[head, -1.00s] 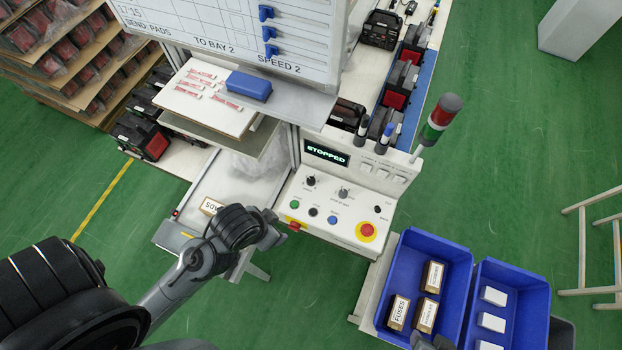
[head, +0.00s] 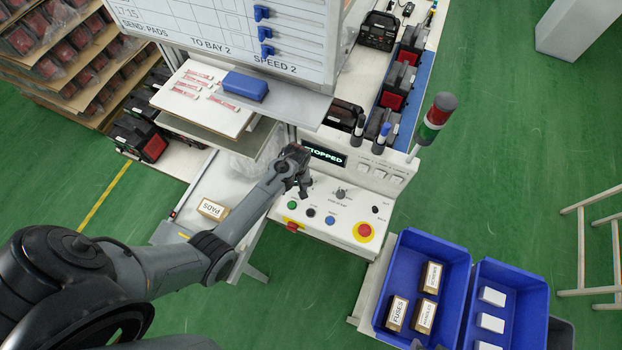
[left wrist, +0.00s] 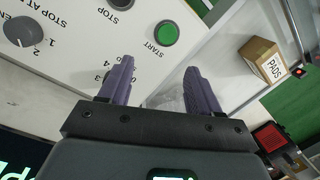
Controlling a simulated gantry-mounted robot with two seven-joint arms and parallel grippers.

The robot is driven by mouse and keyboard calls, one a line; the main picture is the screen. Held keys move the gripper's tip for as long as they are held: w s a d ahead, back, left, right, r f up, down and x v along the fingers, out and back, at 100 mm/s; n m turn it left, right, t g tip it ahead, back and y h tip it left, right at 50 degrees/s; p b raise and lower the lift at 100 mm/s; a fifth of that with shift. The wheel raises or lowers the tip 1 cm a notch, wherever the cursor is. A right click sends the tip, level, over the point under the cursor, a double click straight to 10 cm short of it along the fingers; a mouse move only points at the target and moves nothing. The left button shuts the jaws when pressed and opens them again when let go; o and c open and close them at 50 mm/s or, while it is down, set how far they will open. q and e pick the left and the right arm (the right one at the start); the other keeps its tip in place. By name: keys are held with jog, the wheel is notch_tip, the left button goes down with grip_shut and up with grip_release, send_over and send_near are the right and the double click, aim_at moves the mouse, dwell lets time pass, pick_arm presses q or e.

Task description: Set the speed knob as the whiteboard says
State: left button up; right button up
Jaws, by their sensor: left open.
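The whiteboard (head: 215,30) reads "SEND: PADS", "TO BAY 2", "SPEED 2". The control panel (head: 322,222) has a display (head: 325,154) reading "STOPPED". My left gripper (head: 297,178) is open and empty over the panel's upper left, hiding the knob there. In the left wrist view its fingers (left wrist: 158,88) stand apart; a numbered scale (left wrist: 107,70) shows beside one finger, its knob hidden. The "STOP AT" knob (head: 341,193) is uncovered; it also shows in the left wrist view (left wrist: 20,31). A small grey part at the head view's bottom edge may be my right gripper (head: 418,345).
A green START button (left wrist: 166,34) and a red emergency button (head: 364,231) sit on the panel. A PADS box (head: 211,209) lies on the conveyor at left. Blue bins (head: 402,258) stand at right. A signal lamp (head: 437,115) rises at the panel's right corner.

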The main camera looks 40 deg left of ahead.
pick_arm(q)
jog(key=w+r+t, duration=0.2)
jog(key=w+r, duration=0.3)
jog(key=w, duration=0.3)
jog(key=f, duration=0.5)
jog(key=f+b, duration=0.1)
jog(key=f, duration=0.4)
jog(key=shift+s, duration=0.2)
jog(key=shift+d, duration=0.1)
jog(key=c, duration=1)
jog(key=shift+c, duration=0.2)
